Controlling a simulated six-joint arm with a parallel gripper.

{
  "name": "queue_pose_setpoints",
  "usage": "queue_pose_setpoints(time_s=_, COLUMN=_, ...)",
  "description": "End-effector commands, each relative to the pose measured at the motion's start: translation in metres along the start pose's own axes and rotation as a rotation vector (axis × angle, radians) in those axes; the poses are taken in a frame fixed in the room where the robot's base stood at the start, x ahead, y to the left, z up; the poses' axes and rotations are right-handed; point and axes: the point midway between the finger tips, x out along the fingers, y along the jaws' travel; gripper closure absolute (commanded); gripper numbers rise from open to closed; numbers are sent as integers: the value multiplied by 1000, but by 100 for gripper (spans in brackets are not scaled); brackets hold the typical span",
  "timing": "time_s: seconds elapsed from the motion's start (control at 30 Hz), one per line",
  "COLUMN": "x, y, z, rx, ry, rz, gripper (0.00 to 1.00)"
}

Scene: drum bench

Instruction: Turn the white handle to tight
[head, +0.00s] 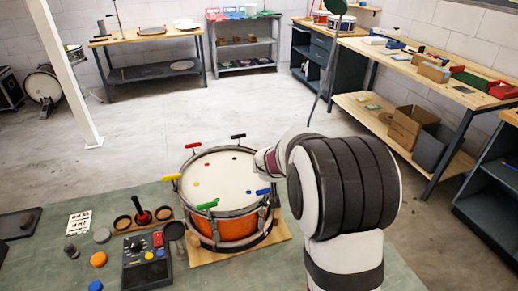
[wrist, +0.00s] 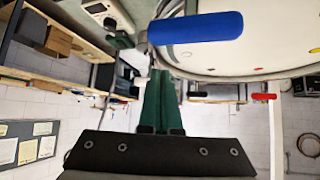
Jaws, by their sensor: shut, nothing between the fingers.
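The orange drum (head: 222,230) with its pale head stands on a wooden board on the bench. The fingertips are hidden in the head view.
In the wrist view a red handle (wrist: 264,96) shows at the right. Shelves and tables stand farther off.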

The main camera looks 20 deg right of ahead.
Motion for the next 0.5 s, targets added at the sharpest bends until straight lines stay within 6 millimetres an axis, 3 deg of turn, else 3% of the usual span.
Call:
queue_pose_setpoints(time_s=0.2, x=17, y=0, z=-16, rx=3, ry=1, rz=1, gripper=100)
queue_pose_setpoints(time_s=0.5, x=23, y=0, z=-22, rx=0, ry=1, rz=-1, gripper=100)
